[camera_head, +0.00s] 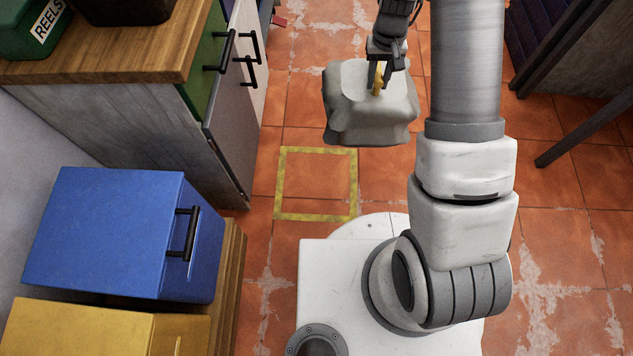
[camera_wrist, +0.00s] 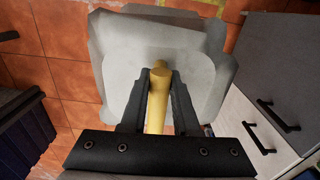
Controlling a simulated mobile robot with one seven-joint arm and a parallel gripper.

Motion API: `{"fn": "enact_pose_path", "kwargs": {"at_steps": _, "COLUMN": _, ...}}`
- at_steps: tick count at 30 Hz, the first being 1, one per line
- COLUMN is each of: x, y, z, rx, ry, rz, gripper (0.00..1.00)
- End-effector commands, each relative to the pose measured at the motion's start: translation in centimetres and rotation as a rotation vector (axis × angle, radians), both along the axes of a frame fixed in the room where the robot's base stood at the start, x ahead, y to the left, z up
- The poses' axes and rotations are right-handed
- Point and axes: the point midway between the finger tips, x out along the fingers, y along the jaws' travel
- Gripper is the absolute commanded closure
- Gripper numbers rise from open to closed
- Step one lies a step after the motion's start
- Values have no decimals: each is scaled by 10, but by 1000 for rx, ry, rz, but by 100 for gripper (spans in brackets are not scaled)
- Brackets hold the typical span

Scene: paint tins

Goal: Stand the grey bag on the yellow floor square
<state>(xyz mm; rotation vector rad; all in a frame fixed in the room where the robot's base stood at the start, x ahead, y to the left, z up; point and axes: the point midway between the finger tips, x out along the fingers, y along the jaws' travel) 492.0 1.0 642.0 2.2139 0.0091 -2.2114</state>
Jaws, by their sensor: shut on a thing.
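The grey bag (camera_head: 365,122) hangs from my gripper (camera_head: 377,80) in the head view, just beyond and to the right of the yellow floor square (camera_head: 317,149). My gripper is shut on the bag's yellow handle, which shows between the fingers in the wrist view (camera_wrist: 157,88). The bag (camera_wrist: 115,65) fills the upper middle of the wrist view. It looks roughly upright and appears to be held above the floor; its height is hard to judge. The square is a yellow outline on the tiles, empty inside. The bag's underside is hidden.
A wooden-topped cabinet (camera_head: 130,48) with black handles stands left of the square. A blue box (camera_head: 105,225) and a yellow box (camera_head: 75,328) are at lower left. My white base lies just in front of the square. A dark crate (camera_wrist: 22,130) shows at left in the wrist view.

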Motion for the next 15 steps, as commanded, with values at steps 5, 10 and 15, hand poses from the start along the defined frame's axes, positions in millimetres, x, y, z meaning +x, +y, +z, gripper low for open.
{"fn": "enact_pose_path", "kwargs": {"at_steps": 5, "x": -2, "y": 3, "z": -62, "rx": -1, "ry": 2, "rz": 6, "gripper": 100}}
{"fn": "enact_pose_path", "kwargs": {"at_steps": 10, "x": -11, "y": 9, "z": -118, "rx": -3, "ry": 2, "rz": 10, "gripper": 100}}
{"fn": "enact_pose_path", "kwargs": {"at_steps": 15, "x": -27, "y": 16, "z": -173, "rx": -5, "ry": 2, "rz": 6, "gripper": 100}}
